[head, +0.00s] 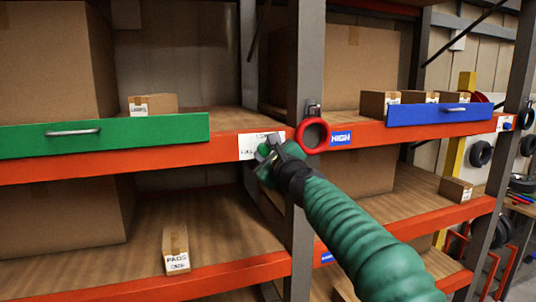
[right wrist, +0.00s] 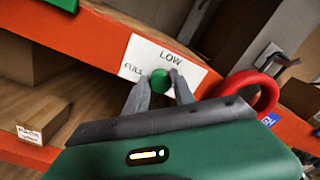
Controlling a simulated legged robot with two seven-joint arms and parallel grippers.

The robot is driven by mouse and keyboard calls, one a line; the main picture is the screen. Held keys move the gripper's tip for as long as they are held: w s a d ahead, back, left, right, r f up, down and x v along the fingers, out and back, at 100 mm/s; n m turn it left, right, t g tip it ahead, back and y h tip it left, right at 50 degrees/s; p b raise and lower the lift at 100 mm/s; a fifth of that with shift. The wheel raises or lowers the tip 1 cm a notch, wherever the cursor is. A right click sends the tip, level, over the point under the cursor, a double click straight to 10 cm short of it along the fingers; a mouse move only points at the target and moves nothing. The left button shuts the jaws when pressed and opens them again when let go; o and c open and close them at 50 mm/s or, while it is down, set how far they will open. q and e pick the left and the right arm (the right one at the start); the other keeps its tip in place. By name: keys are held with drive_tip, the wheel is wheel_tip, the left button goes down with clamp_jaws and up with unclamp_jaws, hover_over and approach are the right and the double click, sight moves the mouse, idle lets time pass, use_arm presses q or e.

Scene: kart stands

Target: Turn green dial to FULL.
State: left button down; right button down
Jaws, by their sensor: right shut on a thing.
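The green dial (right wrist: 160,80) sits on a white label plate (right wrist: 138,47) on the orange shelf beam. The plate reads LOW at its top and FULL at its left in the right wrist view. In the head view my right gripper (head: 268,150) covers the dial and the plate (head: 250,150) shows partly behind it. My right gripper (right wrist: 160,92) has its two fingers on either side of the dial, shut on it. Which way the dial points cannot be told. My left gripper is not in view.
A red ring (head: 313,135) hangs on the upright just right of my gripper. A green drawer front (head: 105,136) is at left, a blue one (head: 440,113) at right. Boxes stand on the shelves, including a small one (head: 175,248) on the lower shelf.

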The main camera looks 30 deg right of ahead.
drive_tip(key=shift+w+f, duration=0.1)
drive_tip(key=shift+f, duration=0.35)
drive_tip(key=shift+d+f+n, duration=0.1)
drive_tip(key=shift+n, duration=0.2)
drive_tip(key=shift+n+b, duration=0.55)
drive_tip(key=shift+n, duration=0.35)
drive_tip(key=n, duration=0.1)
drive_tip(key=n+b, duration=0.1)
drive_tip(key=n, duration=0.1)
drive_tip(key=n+b, duration=0.1)
drive_tip(key=n, duration=0.1)
drive_tip(key=shift+f, duration=0.25)
drive_tip(key=n+b, duration=0.2)
drive_tip(key=n, duration=0.3)
drive_tip(key=shift+b, duration=0.35)
drive_tip(key=n+b, duration=0.2)
drive_tip(key=n, duration=0.1)
drive_tip(key=shift+n, duration=0.3)
drive_tip(key=n+b, duration=0.2)
drive_tip(key=n, duration=0.2)
drive_tip(key=shift+r+n+y, duration=0.1)
drive_tip(key=shift+n+y, duration=0.2)
drive_tip(key=shift+s+r+n+b, duration=0.15)
drive_tip(key=shift+n+b, duration=0.15)
drive_tip(key=shift+n, duration=0.65)
drive_tip(key=shift+s+r+n+b, duration=0.15)
drive_tip(key=shift+n+b, duration=0.15)
drive_tip(key=shift+n, duration=0.65)
drive_tip(key=shift+r, duration=0.1)
